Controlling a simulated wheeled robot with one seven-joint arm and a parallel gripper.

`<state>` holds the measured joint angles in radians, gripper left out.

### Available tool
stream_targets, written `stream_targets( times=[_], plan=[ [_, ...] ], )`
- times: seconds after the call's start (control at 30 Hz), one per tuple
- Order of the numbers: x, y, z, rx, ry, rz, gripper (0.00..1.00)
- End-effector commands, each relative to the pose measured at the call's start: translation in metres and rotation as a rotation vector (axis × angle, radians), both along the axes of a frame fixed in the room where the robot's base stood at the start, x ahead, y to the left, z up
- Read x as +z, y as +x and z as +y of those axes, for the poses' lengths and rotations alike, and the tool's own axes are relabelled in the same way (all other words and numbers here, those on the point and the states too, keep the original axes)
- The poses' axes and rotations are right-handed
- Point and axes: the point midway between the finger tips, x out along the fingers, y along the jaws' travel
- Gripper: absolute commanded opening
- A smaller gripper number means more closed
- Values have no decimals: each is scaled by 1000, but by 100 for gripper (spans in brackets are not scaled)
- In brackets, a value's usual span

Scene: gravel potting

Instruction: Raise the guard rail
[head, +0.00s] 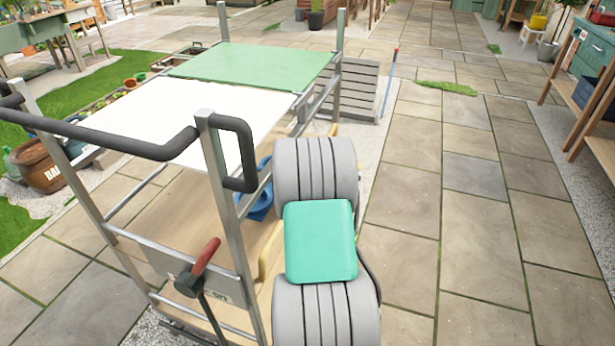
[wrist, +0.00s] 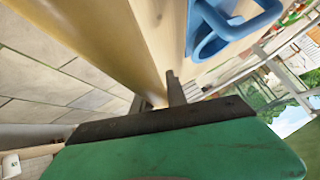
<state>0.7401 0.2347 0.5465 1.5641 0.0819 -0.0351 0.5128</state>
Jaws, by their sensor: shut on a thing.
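My gripper (wrist: 158,95) shows in the wrist view, with its dark fingers on either side of the lower end of a pale yellow board. It is shut on this board, which looks like the guard rail (wrist: 120,35). In the head view my arm hides the gripper and most of the rail. A short pale yellow piece, apparently the rail's near part (head: 268,250), shows beside my arm at the side of a metal-framed cart (head: 222,190). I cannot tell how far the rail is raised.
A blue object (wrist: 225,30) is close to the rail; it also shows on the cart's wooden shelf (head: 180,220). The cart has a black padded handle (head: 110,140) and a red-handled tool (head: 207,257) at its near end. Paving to the right is open.

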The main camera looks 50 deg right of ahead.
Motion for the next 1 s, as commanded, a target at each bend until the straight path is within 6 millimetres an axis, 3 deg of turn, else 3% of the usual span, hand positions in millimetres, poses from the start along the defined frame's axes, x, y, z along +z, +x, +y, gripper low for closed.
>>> stream_targets(
  times=[0.73, 0.77, 1.0],
  plan=[
    [-1, -1, 0, -1, 1, 2, 0],
    [-1, -1, 0, -1, 1, 2, 20],
    [-1, -1, 0, -1, 1, 2, 39]
  ],
)
